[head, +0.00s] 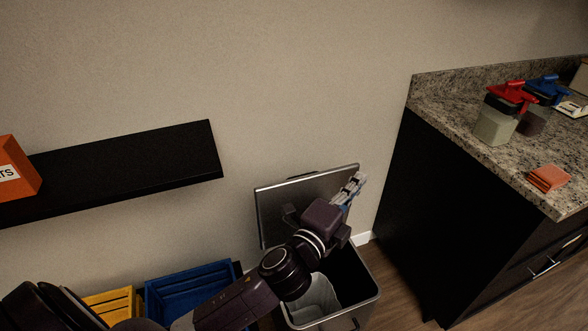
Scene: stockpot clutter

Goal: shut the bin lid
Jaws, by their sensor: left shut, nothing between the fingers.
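The bin (368,297) stands on the floor beside the dark cabinet, with its opening uncovered and a pale liner inside. Its grey lid (272,207) stands raised, nearly upright, at the back of the bin near the wall. My left arm reaches in from the lower left over the bin. My left gripper (354,186) is shut and empty, at the right part of the lid near its top right corner. I cannot tell whether it touches the lid. The arm hides the lid's lower right part and some of the bin opening. My right gripper is not in view.
A black shelf (130,165) with an orange box (14,168) is on the wall. Blue (190,287) and yellow (110,305) crates stand left of the bin.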

